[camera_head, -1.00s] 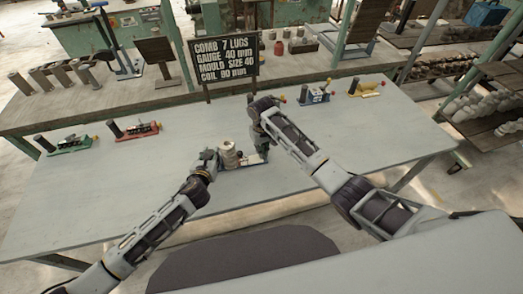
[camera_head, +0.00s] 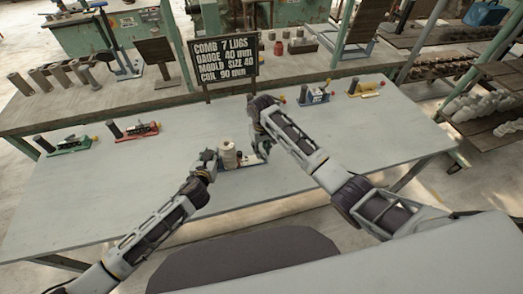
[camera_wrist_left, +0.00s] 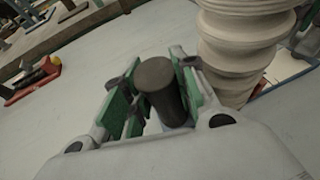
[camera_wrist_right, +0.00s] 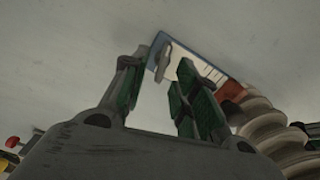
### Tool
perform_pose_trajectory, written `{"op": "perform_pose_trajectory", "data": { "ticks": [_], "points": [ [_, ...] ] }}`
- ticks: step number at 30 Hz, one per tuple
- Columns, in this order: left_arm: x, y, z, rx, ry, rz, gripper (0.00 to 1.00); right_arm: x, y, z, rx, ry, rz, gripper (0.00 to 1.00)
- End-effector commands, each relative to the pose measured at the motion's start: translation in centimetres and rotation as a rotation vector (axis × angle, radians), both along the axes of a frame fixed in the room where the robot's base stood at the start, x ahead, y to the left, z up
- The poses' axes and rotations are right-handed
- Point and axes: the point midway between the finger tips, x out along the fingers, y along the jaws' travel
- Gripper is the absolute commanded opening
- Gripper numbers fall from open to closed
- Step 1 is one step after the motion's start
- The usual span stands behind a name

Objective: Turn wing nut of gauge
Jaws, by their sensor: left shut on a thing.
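The gauge (camera_head: 240,166) stands on the grey table between my grippers. Its blue-edged base with a white scale (camera_wrist_right: 208,68) shows in the right wrist view. My left gripper (camera_head: 209,157) is shut on a dark upright cylinder (camera_wrist_left: 160,88), seen between its green pads in the left wrist view. A pale ridged clay coil (camera_wrist_left: 236,45) stands just right of that cylinder. My right gripper (camera_wrist_right: 158,72) is open, with its fingers on either side of a grey wing nut (camera_wrist_right: 165,58). Whether the fingers touch the nut I cannot tell.
Other gauges stand along the table: green (camera_head: 68,147) and red (camera_head: 134,132) at left, blue (camera_head: 316,98) and yellow (camera_head: 367,90) at right. A dark sign (camera_head: 226,62) stands behind. The table's front left (camera_head: 90,200) is clear.

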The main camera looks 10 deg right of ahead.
Motion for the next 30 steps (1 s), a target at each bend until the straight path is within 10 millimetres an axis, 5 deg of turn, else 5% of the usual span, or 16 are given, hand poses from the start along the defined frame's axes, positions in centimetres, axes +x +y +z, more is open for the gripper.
{"op": "perform_pose_trajectory", "data": {
  "ticks": [21, 30],
  "points": [
    [0.0, 0.0, -0.1, 0.001, 0.002, 0.001, 0.0, 0.1, 0.0, 9.6, 0.001, -0.002, 0.0, 0.29],
    [0.0, 0.0, -0.1, 0.001, 0.001, 0.001, 0.0, 0.0, -0.1, 11.0, -0.001, 0.0, -0.001, 0.29]
  ]
}}
